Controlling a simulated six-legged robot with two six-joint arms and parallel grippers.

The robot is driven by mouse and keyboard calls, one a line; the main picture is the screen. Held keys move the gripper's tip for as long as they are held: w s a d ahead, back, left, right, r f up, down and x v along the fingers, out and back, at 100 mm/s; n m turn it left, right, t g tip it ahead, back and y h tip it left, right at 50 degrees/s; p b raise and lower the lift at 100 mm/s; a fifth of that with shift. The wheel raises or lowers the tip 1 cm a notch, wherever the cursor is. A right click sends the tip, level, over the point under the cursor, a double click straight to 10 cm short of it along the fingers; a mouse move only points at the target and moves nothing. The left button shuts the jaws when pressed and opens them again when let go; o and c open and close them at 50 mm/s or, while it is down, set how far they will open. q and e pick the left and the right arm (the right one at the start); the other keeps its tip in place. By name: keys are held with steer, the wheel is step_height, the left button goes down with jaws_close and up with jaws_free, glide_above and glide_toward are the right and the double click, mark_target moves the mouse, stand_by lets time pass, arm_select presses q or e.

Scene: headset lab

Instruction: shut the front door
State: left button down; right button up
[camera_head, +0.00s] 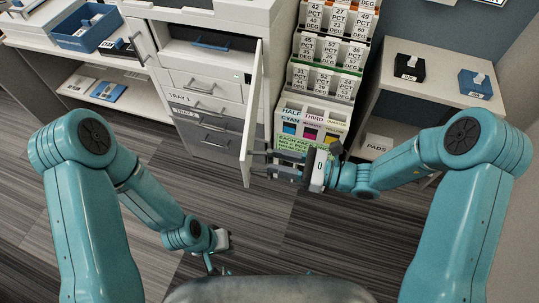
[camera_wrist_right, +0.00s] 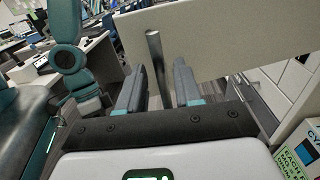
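The front door (camera_head: 253,110) is a pale panel on the printer cabinet (camera_head: 205,85). It stands swung out toward me, seen nearly edge-on, and the recess behind it is exposed. My right gripper (camera_head: 259,163) reaches in from the right at the door's lower part. In the right wrist view the door (camera_wrist_right: 220,35) spans the top, and a metal bar handle (camera_wrist_right: 157,62) stands between the fingers of my right gripper (camera_wrist_right: 167,85). The fingers are apart, with visible gaps beside the bar. My left gripper (camera_head: 211,260) hangs low over the floor; its fingers are too small to judge.
A rack of cards and ink boxes (camera_head: 322,75) stands right of the door, close to my right gripper. A shelf unit (camera_head: 410,105) with two small boxes is farther right. A blue tray (camera_head: 85,30) sits on the left counter. The striped floor (camera_head: 240,220) before the cabinet is clear.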

mark_target(269, 160)
steer(key=shift+x, duration=1.45)
jaws_close()
steer(key=shift+a, duration=0.1)
